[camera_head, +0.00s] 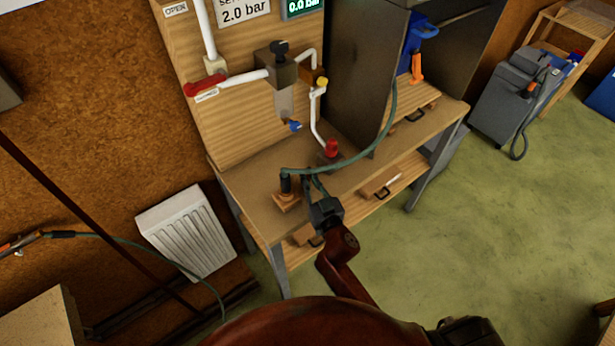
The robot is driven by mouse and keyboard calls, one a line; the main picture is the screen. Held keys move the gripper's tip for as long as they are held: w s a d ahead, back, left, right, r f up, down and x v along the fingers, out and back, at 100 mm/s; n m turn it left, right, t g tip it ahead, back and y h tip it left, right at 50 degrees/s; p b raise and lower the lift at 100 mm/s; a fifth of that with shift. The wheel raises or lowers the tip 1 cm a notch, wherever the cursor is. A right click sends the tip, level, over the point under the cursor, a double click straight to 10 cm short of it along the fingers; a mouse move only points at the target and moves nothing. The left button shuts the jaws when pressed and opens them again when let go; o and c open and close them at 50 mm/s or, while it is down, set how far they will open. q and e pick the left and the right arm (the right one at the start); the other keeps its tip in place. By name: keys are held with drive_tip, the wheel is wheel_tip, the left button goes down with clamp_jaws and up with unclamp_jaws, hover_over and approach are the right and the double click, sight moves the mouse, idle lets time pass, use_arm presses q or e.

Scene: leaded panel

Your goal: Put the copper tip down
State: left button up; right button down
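My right gripper (314,186), as its arm seems to come in from the lower right, reaches over the front edge of the workbench (260,188). Its fingers are small and dark here, so I cannot tell whether they are open or shut, or whether they hold anything. Just left of them a small wooden block (289,205) stands on the bench with a dark upright piece (286,185) at it. I cannot make out a copper tip for certain. My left gripper is not in view.
A green hose (345,165) arches over the bench close to my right gripper. A red-topped fitting (332,148) and white pipes stand behind it. A dark upright panel (365,75) borders the right. A white radiator (187,232) is at left.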

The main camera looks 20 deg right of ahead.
drive_tip(key=shift+f, duration=0.1)
drive_tip(key=c, duration=2)
unclamp_jaws()
